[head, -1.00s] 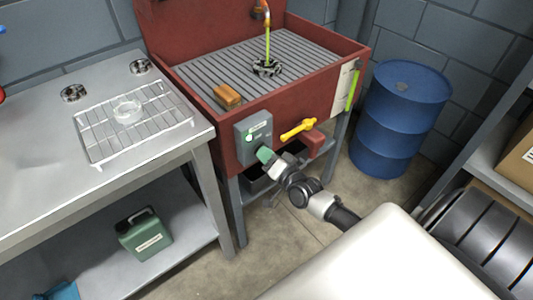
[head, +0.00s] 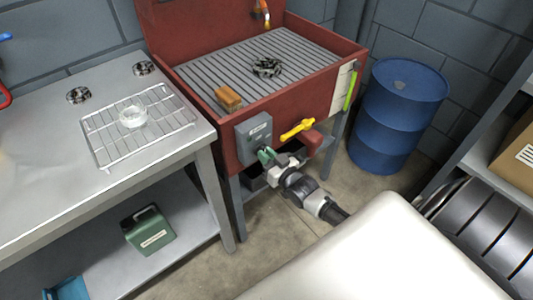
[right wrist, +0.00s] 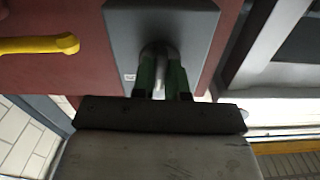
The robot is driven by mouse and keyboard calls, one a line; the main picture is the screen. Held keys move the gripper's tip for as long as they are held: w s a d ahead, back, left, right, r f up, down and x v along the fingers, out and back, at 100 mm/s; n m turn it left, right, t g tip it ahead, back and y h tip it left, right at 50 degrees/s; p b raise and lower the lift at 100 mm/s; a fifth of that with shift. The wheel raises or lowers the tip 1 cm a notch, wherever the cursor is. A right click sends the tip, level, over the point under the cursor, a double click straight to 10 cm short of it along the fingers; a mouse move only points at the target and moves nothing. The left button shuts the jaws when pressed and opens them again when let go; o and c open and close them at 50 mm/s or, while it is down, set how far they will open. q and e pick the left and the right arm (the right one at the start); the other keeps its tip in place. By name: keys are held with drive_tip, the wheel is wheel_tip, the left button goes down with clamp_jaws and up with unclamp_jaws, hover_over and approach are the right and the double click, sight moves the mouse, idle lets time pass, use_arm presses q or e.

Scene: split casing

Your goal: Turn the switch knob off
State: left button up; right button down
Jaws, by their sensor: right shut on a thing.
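The grey switch box (head: 252,130) is on the front of the red wash basin (head: 318,103). It also fills the upper middle of the right wrist view (right wrist: 198,25). Its knob (right wrist: 159,55) stands out from the box face and is partly hidden by my fingers. My right gripper (head: 266,155) is at the box, its green fingers shut on the knob from both sides, as the right wrist view (right wrist: 162,76) shows. In the head view my fingers hide the knob. No green stream falls from the spout (head: 263,14). My left gripper is not in view.
A yellow lever (head: 297,129) is close to the right of the switch box. A steel table (head: 50,190) with a wire rack stands at left, with a green canister (head: 149,232) on its lower shelf. A blue drum (head: 398,115) stands at right.

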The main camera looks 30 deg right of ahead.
drive_tip(key=shift+n, duration=0.6)
drive_tip(key=c, duration=1.1)
unclamp_jaws()
drive_tip(key=shift+c, duration=0.2)
drive_tip(key=s, duration=1)
drive_tip(key=shift+s+d, duration=0.4)
